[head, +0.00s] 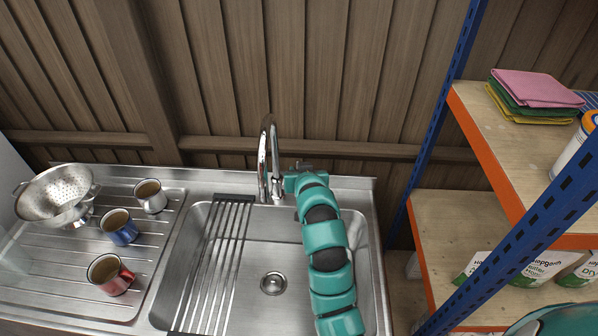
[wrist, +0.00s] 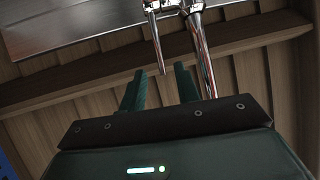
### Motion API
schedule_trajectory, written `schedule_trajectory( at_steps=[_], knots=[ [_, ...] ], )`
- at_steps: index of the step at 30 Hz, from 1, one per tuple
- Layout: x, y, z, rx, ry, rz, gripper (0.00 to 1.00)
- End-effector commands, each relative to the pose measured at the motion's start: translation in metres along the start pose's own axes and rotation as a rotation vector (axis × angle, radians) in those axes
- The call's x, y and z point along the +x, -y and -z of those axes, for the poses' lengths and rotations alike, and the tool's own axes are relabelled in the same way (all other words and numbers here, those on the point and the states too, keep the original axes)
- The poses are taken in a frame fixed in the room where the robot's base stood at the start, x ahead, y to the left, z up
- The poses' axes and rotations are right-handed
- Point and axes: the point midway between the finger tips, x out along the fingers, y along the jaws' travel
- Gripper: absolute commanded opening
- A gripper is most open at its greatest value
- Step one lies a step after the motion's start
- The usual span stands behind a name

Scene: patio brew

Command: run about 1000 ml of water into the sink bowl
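The steel sink bowl (head: 345,222) looks empty, with its round drain (head: 273,283) bare in the floor. No water stream shows. The chrome tap (head: 268,155) stands at the bowl's back edge; its column also shows in the wrist view (wrist: 201,50). My gripper (head: 291,183) is just right of the tap's base, with my arm reaching over the bowl. In the wrist view my gripper (wrist: 161,82) has its two fingers apart. A thin chrome rod, seemingly the tap lever (wrist: 156,40), ends between them with gaps on both sides; contact cannot be told.
A slatted rack (head: 213,262) lies across the bowl's left part. On the drainboard (head: 65,280) stand a colander (head: 57,192), a white mug (head: 151,200), a blue mug (head: 122,233) and a red mug (head: 115,284). A blue-and-orange shelf (head: 470,115) stands close on the right; a wooden wall is behind.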

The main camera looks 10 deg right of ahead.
Motion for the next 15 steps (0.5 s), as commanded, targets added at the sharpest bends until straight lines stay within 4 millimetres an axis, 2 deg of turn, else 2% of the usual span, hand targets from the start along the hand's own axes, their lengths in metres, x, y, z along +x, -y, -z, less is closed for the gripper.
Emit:
schedule_trajectory(
  at_steps=[15],
  knots=[
    [-0.069, 0.001, 0.002, 0.001, 0.0, 0.002, 0.32]
  ],
)
